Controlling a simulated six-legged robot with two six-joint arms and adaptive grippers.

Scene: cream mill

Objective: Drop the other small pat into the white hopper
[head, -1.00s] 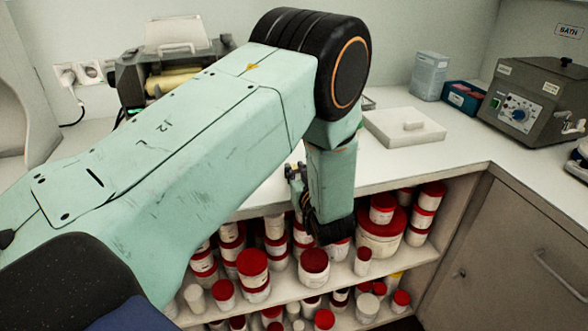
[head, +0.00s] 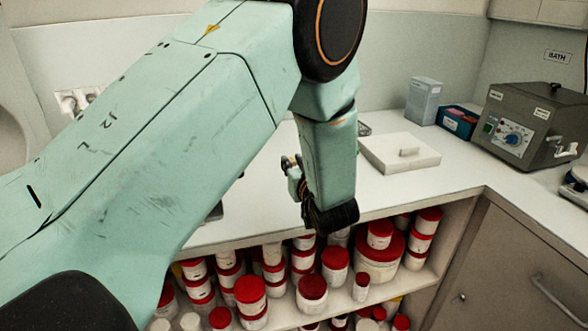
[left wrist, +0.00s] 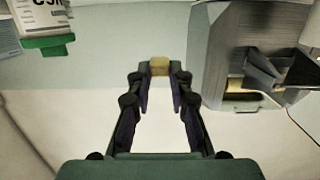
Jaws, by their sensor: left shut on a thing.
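My left gripper (left wrist: 160,84) is shut on a small yellowish pat (left wrist: 159,66), held at the fingertips in the left wrist view. In the head view my left arm comes in from the left and bends down over the counter's front edge; the fingers and the pat cannot be made out there. A grey machine (left wrist: 226,55) with slanted plates stands to the right of the gripper in the left wrist view. I cannot pick out the white hopper for certain. My right gripper is not in view.
The white counter (head: 405,187) has a flat white block (head: 385,157), a blue-grey box (head: 425,100) and a grey bath unit (head: 530,125). Red-lidded jars (head: 312,293) fill the shelves below. A green-edged label (left wrist: 45,25) shows in the left wrist view.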

